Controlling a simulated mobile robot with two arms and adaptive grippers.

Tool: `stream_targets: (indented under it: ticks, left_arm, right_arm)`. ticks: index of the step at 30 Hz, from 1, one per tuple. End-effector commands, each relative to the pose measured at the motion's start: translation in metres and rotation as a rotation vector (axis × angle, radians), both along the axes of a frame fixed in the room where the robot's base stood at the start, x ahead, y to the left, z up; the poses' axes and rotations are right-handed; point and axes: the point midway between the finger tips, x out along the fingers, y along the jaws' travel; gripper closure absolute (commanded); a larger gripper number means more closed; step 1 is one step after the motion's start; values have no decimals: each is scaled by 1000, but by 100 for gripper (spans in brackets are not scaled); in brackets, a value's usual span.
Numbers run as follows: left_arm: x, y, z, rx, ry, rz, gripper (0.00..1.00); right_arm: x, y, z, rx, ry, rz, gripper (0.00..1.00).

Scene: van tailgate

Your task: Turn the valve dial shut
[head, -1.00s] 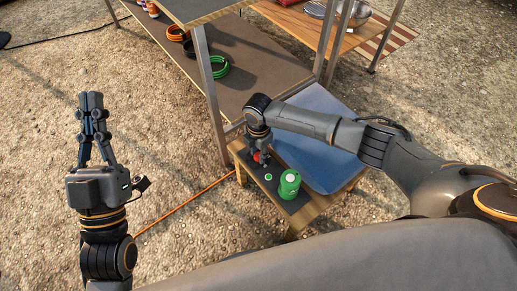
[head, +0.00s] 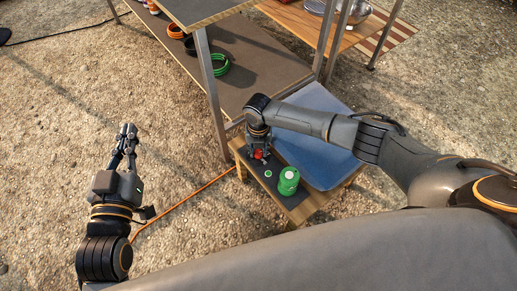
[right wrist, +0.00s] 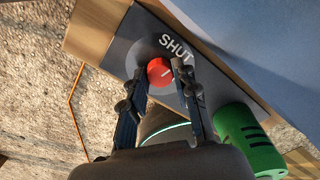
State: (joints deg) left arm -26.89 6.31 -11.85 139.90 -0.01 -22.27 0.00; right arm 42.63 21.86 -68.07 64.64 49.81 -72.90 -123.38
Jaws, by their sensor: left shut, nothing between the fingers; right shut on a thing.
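The valve dial is a small red knob (right wrist: 160,72) with a pale mark on its top, set on a dark plate (right wrist: 128,42) lettered SHUT. In the right wrist view my right gripper (right wrist: 160,78) has a finger on either side of the dial and is shut on it. The fingers hide part of the plate, so I cannot tell whether the mark meets the lettering. In the head view the red dial (head: 258,154) shows just below my right gripper (head: 257,148). My left gripper (head: 127,129) is shut and empty, over the gravel at the left.
A green canister (head: 288,182) stands close to the dial on the low wooden bench, also in the right wrist view (right wrist: 248,138). A blue panel (head: 320,150) lies beside it. A shelf rack (head: 265,70) stands behind. An orange cable (head: 190,198) crosses the gravel.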

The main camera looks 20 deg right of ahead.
Motion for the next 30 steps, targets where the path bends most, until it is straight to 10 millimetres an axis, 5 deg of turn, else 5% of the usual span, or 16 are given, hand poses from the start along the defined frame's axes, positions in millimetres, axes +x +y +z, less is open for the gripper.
stream_targets:
  ticks: [12,29,30]
  left_arm:
    - [0,0,1,-1,-4,0,100]
    - [0,0,2,-3,-8,-1,100]
    - [0,0,2,-3,-8,-1,100]
  right_arm:
    - [-2,1,-1,1,4,193,100]
    - [-2,1,-1,1,5,218,100]
    - [-2,1,-1,1,5,218,63]
